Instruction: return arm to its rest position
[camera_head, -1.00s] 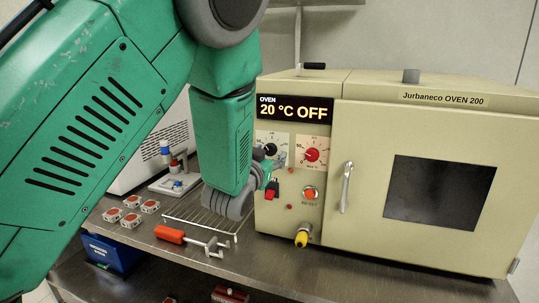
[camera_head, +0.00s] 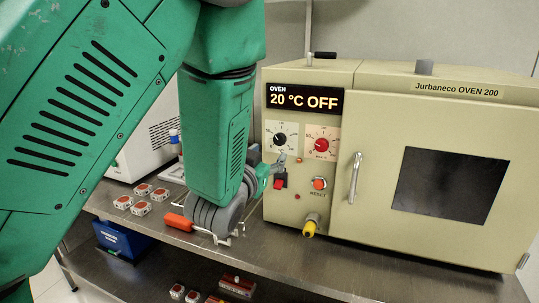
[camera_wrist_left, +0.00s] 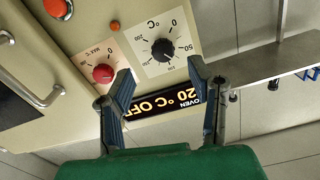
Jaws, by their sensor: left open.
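My left arm (camera_head: 85,110) comes in from the left, bent, with its forearm hanging down in front of the oven. My left gripper (camera_head: 279,163) is beside the oven's control panel and is partly hidden by the wrist in the head view. In the left wrist view, my left gripper (camera_wrist_left: 158,80) is open and empty, its two fingers apart before the panel. The black dial (camera_wrist_left: 162,50) and red dial (camera_wrist_left: 103,73) show beyond the fingers. Whether the fingers touch the panel cannot be told. My right gripper is not in view.
The beige oven (camera_head: 435,105) stands right of the arm, its display (camera_head: 304,99) reading 20 °C OFF. A red switch (camera_head: 280,182) and yellow-tipped knob (camera_head: 310,226) stick out. Several small red-and-white parts (camera_head: 142,208) sit left.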

